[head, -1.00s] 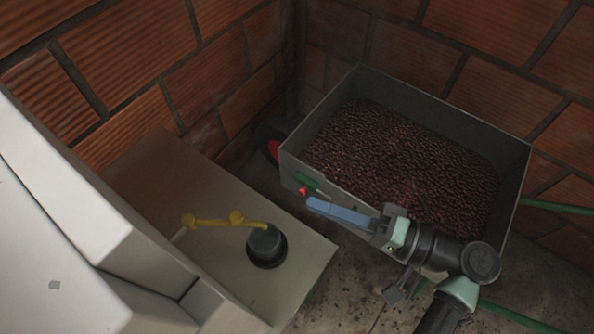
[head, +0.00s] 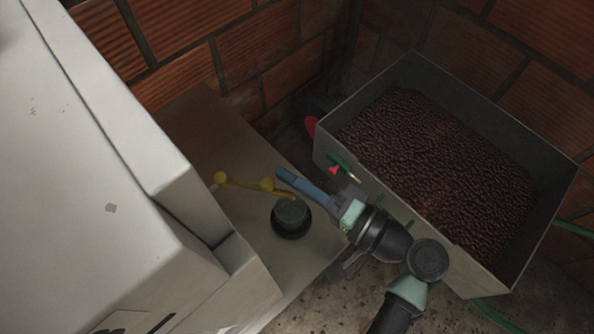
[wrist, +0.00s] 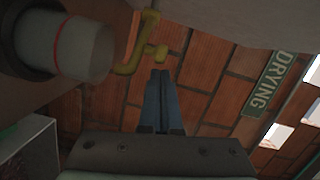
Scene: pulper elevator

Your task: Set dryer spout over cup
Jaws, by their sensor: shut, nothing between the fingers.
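A yellow bent piece (head: 243,183) with round knobs, which looks like the spout, reaches from the left to a dark round cup-like fitting (head: 291,219) on a beige surface. In the wrist view the yellow piece (wrist: 130,66) shows just beyond my fingertips, beside a pale cylinder with a red ring (wrist: 82,48). I cannot tell for certain which part is the cup. My gripper (head: 281,174) has its blue fingers together and empty, close to the right-hand knob in the head view. Contact cannot be told. The fingers also show in the wrist view (wrist: 160,75).
A grey metal bin (head: 400,215) full of dark red cherries stands at the right, with a red knob (head: 334,170) on its side. A large white machine body (head: 90,190) fills the left. Brick walls close off the back. A green DRYING sign (wrist: 267,84) hangs there.

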